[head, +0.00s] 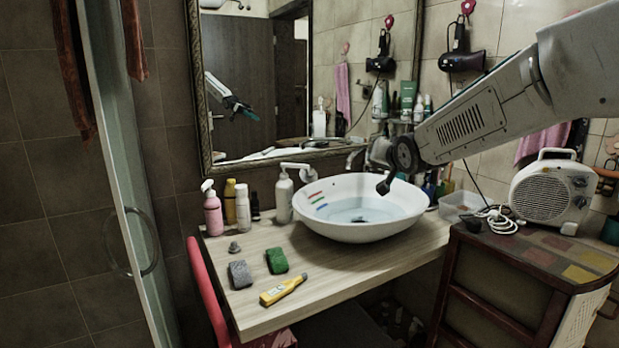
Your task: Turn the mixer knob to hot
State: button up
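A white vessel basin (400,226) stands on the wooden counter, with some water in it and red, green and blue stripes on its inner left wall. A metallic spout (355,157) shows behind the basin, probably the mixer's. I cannot make out the mixer knob clearly; my arm covers part of that area. My gripper (384,186) comes in from the upper right and points down over the back right of the basin. It appears above the basin rim. Its fingers are dark and small, and I cannot tell whether they are open or touching anything.
On the counter (335,280) are a pink pump bottle (213,215), a white dispenser (284,198), sponges (277,261) and a yellow tool (283,290). A heater (550,192) stands on a cabinet at right. A mirror (270,90) hangs behind.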

aim_at(310, 173)
jog(key=u, duration=0.2)
jog(key=i, duration=1.05)
jog(key=z, duration=0.25)
